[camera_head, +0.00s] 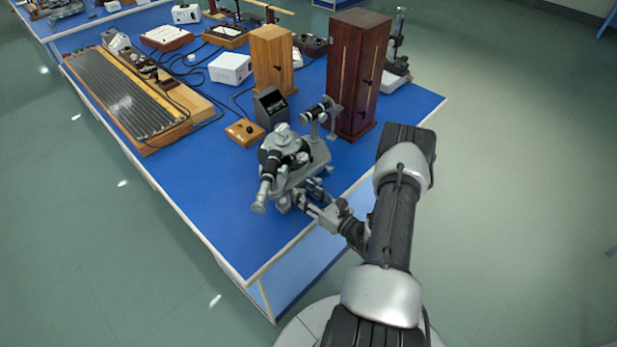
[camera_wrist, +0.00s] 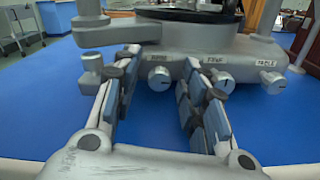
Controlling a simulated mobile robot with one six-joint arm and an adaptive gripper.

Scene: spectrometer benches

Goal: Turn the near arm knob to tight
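A grey spectrometer (camera_head: 297,172) stands near the front right corner of the blue bench; its base (camera_wrist: 180,45) fills the top of the wrist view. Three silver knobs show along the base: a left one (camera_wrist: 159,78), a middle one (camera_wrist: 222,80) and a right one (camera_wrist: 271,82). The right knob's label reads TABLE; the other labels are too small to read surely. My gripper (camera_wrist: 160,72) is open, its fingers apart to either side of the left knob in the picture, with no clear contact. In the head view my gripper (camera_head: 318,207) is beside the base, and the knobs are hard to make out.
A dark wooden cabinet (camera_head: 358,75) and a lighter wooden box (camera_head: 271,58) stand behind the spectrometer. A small wooden box (camera_head: 245,132) and a long ribbed board (camera_head: 125,98) lie to the left. The blue bench top (camera_head: 205,195) in front is clear.

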